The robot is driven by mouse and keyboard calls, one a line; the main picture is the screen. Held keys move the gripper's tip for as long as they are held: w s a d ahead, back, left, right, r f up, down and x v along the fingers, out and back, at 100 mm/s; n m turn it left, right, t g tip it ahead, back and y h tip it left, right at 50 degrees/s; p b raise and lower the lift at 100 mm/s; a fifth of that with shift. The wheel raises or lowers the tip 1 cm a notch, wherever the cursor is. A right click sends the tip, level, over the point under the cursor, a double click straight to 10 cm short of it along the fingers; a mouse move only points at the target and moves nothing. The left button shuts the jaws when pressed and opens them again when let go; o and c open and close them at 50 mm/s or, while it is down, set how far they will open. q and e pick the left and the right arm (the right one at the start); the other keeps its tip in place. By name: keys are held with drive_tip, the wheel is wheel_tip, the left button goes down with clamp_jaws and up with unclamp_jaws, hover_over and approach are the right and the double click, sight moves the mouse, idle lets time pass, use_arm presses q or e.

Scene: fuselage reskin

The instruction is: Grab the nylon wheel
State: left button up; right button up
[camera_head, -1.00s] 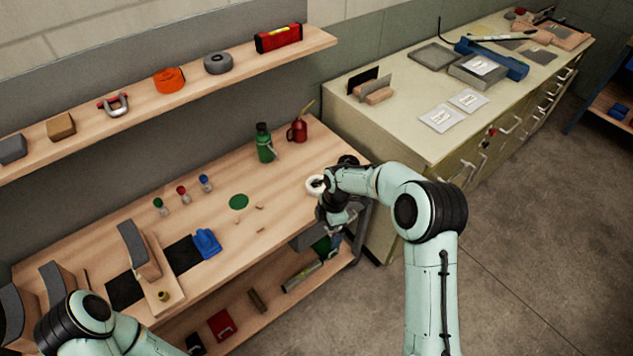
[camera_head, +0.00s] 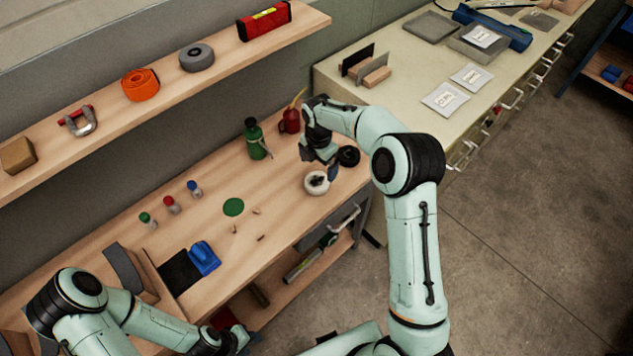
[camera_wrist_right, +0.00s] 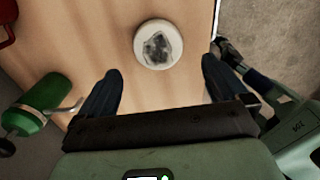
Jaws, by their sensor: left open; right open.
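The nylon wheel, a white round disc with a dark, mottled centre (camera_head: 316,183), lies flat on the wooden bench near its right end. In the right wrist view the wheel (camera_wrist_right: 158,46) is whole and unobstructed, ahead of the fingertips and roughly centred between them. My right gripper (camera_wrist_right: 156,82) is open and empty, its two dark fingers spread wide. In the head view the right gripper (camera_head: 331,171) hangs just behind and above the wheel, partly hidden by its own wrist. My left gripper (camera_head: 232,341) is low by the bench's front edge, away from the wheel.
A green bottle (camera_head: 257,140) and a red oil can (camera_head: 290,120) stand behind the wheel. Small capped bottles (camera_head: 170,204), a green disc (camera_head: 233,207) and a blue object (camera_head: 203,258) are further left. A shelf (camera_head: 215,75) overhangs the back.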

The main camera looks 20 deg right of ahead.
sight(317, 181)
wheel_tip(317, 181, down, 3)
drive_tip(key=shift+w+r, duration=0.15)
wheel_tip(317, 181, down, 5)
drive_tip(key=shift+a+f, duration=0.1)
drive_tip(key=shift+a, duration=0.05)
drive_tip(key=shift+c, duration=0.3)
drive_tip(key=c, duration=0.9)
